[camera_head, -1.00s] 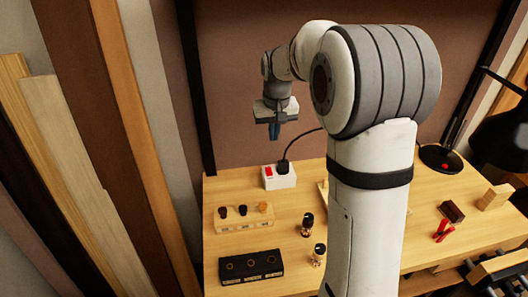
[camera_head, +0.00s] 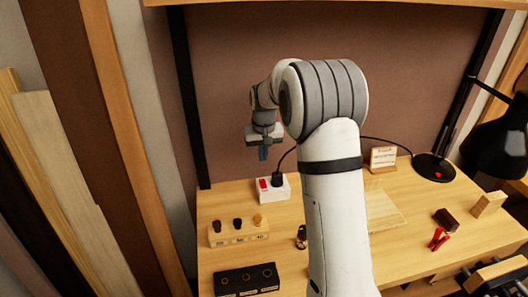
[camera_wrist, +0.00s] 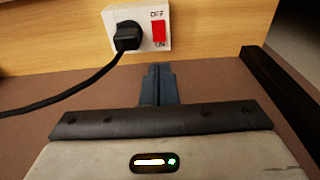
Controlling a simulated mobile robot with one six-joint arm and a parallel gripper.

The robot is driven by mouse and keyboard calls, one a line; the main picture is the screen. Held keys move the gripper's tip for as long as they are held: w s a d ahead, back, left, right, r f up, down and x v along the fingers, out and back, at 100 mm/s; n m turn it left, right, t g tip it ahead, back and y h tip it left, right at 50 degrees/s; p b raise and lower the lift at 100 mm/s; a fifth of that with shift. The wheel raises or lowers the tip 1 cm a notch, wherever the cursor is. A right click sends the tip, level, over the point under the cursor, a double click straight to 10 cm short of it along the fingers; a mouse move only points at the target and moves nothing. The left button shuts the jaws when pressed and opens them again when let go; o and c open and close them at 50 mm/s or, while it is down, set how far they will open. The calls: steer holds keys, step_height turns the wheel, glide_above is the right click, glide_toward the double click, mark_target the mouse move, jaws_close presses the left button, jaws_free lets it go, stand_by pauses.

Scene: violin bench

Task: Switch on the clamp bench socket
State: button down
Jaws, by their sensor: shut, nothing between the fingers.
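The clamp bench socket is a white box (camera_head: 273,188) at the back left of the bench, with a red switch (camera_head: 264,184) and a black plug (camera_head: 278,180) in it. In the wrist view the socket (camera_wrist: 143,36) is at the top. Its red switch (camera_wrist: 158,31) lies between the printed words OFF and ON, with the plug (camera_wrist: 128,37) to its left. I cannot tell which way the switch is tilted. My gripper (camera_head: 263,158) is shut and empty, pointing down above the socket. In the wrist view its fingertips (camera_wrist: 158,68) show just below the switch, apart from the socket.
A black cable (camera_wrist: 65,98) runs from the plug. In front stand a wooden block with knobs (camera_head: 238,233) and a black box (camera_head: 247,280). A small sign (camera_head: 383,158), a lamp (camera_head: 434,167) and red clamp (camera_head: 438,239) are to the right. My arm hides the middle.

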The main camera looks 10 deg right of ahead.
mark_target(262, 180)
steer(key=f, duration=0.3)
steer(key=w+f+p, duration=0.1)
steer(key=f, duration=0.6)
steer(key=shift+w+f, duration=0.15)
